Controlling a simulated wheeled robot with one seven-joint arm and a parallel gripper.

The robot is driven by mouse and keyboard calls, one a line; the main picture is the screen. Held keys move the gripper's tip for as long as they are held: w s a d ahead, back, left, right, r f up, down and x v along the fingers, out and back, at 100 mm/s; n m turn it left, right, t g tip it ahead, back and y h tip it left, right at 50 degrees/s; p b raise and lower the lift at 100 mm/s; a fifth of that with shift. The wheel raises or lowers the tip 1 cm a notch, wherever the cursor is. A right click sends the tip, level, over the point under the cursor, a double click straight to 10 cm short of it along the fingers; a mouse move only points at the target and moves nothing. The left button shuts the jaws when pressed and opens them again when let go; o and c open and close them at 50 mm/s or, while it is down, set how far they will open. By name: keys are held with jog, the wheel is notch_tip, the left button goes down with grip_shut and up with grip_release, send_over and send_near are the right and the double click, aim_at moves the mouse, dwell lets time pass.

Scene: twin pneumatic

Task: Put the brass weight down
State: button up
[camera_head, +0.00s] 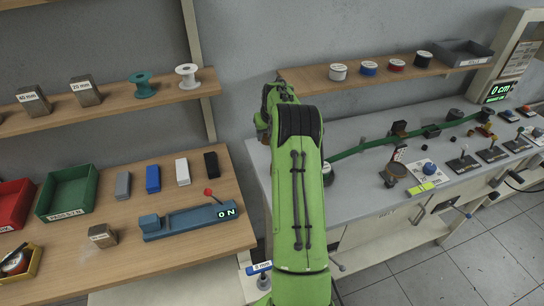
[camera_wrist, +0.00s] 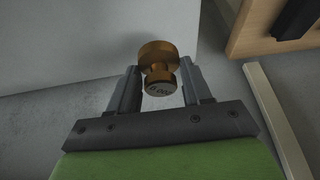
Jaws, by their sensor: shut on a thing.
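The brass weight (camera_wrist: 158,52) has a wide round body and a narrower knob, with dark marks on the knob's end face. It shows in the wrist view between the two grey fingers of my gripper (camera_wrist: 160,80), which is shut on it at the narrower part. Behind the weight is a plain pale grey surface, and I see no contact with it.
A grey bench (camera_head: 350,205) with a long green tube (camera_head: 362,148) and several devices stands right of my arm. Above it is a shelf (camera_head: 350,82) with spools. A wooden bench (camera_head: 130,265) with blocks and a green bin (camera_head: 68,193) is at left. A pale post (camera_wrist: 280,120) shows in the wrist view.

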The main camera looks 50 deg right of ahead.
notch_tip(320, 180, down, 6)
jog(key=shift+w+f, duration=0.1)
jog(key=shift+d+f+b, duration=0.1)
jog(key=shift+f+b, duration=0.05)
jog(key=shift+b, duration=0.25)
jog(key=o, duration=1.3)
